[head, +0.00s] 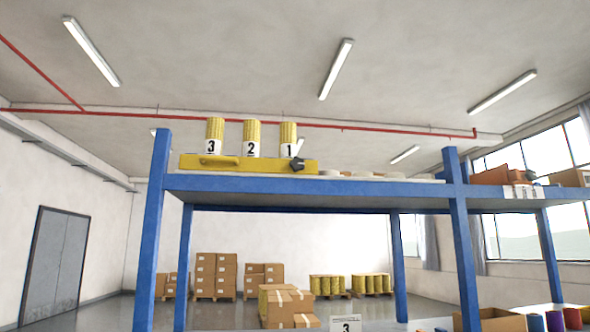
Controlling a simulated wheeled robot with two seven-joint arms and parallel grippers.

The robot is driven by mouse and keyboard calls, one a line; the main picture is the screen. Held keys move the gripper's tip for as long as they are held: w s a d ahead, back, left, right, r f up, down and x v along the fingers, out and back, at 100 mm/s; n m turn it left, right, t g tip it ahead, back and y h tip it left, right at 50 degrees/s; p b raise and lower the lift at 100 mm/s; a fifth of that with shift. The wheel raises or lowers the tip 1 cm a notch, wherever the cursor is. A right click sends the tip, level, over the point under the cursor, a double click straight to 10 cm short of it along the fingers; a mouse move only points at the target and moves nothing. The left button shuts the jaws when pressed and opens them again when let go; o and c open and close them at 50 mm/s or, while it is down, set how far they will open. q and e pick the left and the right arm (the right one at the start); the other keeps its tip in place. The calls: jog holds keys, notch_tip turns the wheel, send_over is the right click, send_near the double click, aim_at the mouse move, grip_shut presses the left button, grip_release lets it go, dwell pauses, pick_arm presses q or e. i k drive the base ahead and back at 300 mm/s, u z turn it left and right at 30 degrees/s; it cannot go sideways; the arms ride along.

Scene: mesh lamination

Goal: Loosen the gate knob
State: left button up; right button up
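A small dark knob (297,164) sits at the right part of a yellow holder (262,167) on the top shelf; I take it for the gate knob. The holder has a yellow handle (219,161) at its left. Three yellow rolls stand upright at the holder, labelled 3 (214,134), 2 (251,138) and 1 (288,138) from left to right. The knob is small here and I cannot tell how tight it is. Neither of my grippers shows in the head view.
The blue shelf rack (300,187) has upright posts at left (152,230) and right (462,240). Pale round pieces (365,175) lie right of the holder. Brown boxes (500,175) sit at the far right. Stacked cartons (216,275) stand on the floor behind.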

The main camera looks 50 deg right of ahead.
aim_at(297, 164)
jog(key=z, duration=0.85)
jog(key=i, duration=0.85)
jog(key=z, duration=0.95)
